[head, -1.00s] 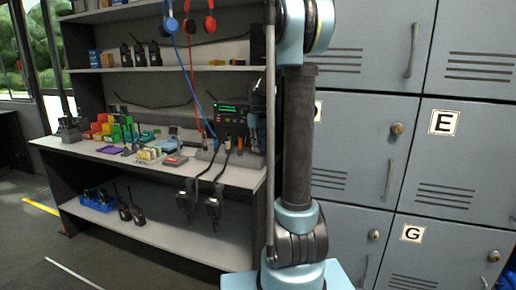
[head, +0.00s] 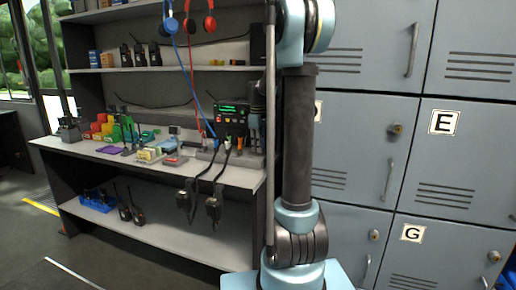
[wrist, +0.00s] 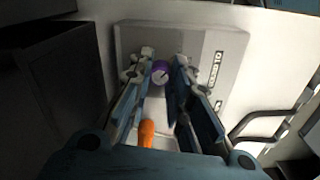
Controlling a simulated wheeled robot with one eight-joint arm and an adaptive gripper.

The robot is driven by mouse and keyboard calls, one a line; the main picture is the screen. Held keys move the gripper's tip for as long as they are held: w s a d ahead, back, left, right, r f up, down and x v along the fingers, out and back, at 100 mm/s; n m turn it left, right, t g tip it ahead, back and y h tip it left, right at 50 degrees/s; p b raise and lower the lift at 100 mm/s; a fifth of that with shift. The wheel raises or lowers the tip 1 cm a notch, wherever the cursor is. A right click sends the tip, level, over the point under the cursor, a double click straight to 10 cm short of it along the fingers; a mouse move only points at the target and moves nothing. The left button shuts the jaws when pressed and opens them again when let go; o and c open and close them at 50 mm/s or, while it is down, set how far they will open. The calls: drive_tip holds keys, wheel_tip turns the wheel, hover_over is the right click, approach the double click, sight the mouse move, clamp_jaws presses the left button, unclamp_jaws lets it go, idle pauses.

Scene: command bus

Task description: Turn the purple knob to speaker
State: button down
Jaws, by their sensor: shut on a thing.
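The purple knob (wrist: 161,71) sits on a pale box with a vertical printed label (wrist: 214,70) at its right, in the wrist view. The label is too small to read for certain. The knob has a dark pointer mark on its face. My gripper (wrist: 161,76) has its two fingers on either side of the knob and is shut on it. In the head view my arm hides the knob, and I cannot clearly make out my gripper there.
An orange part (wrist: 147,132) lies between the fingers, below the knob. A dark box (wrist: 60,80) stands at left in the wrist view. A radio with a green display (head: 230,109) and hanging black connectors (head: 184,199) are at the shelf. Lockers (head: 455,165) stand right.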

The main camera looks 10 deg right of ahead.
drive_tip(key=c, duration=1.5)
unclamp_jaws()
drive_tip(key=shift+o, duration=0.2)
wheel_tip(320, 180, up, 12)
drive_tip(key=shift+s+a+f, duration=0.1)
drive_tip(key=shift+s, duration=0.05)
drive_tip(key=s+f+m+t, duration=0.1)
drive_tip(key=s+f+m, duration=0.35)
drive_tip(key=s, duration=0.95)
drive_tip(key=s+f+m, duration=0.2)
drive_tip(key=s+f, duration=0.6)
drive_tip(key=s, duration=0.5)
drive_tip(key=s+f+m+t, duration=0.1)
drive_tip(key=s+f+m, duration=0.2)
drive_tip(key=s+f, duration=0.6)
drive_tip(key=shift+s+f, duration=0.25)
drive_tip(key=shift+f, duration=0.65)
